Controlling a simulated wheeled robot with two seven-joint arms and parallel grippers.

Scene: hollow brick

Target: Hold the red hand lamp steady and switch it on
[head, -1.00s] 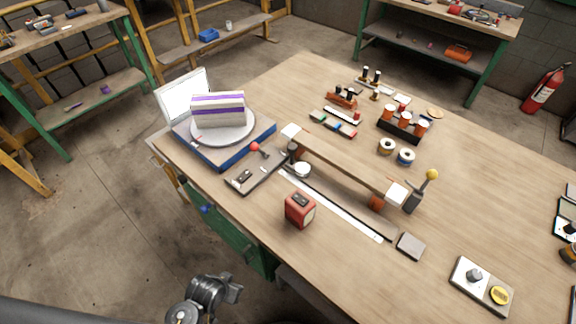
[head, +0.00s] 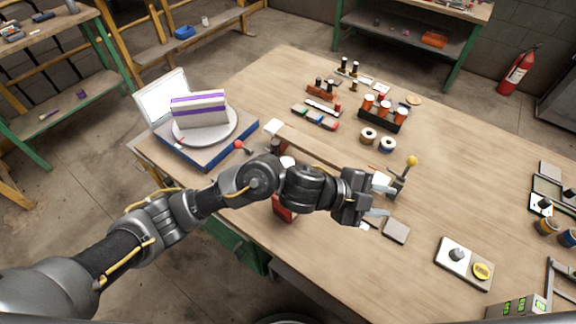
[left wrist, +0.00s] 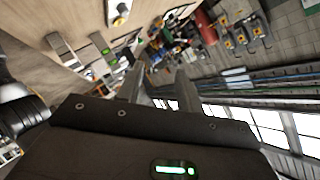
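The red hand lamp (head: 284,208) is a small red box standing on the near part of the wooden table. My left forearm and wrist pass over it and hide most of it; its switch is not visible. My left gripper (head: 383,199) is over the table, to the right of the lamp and pointing away from it. Its two fingers are apart with nothing between them. The left wrist view also shows the spread fingers (left wrist: 160,92), with the lamp out of that picture. My right gripper is not in view.
A yellow-knobbed lever (head: 411,162) stands close beyond my left gripper. A turntable (head: 207,130) stands back left. The table's middle right is largely clear.

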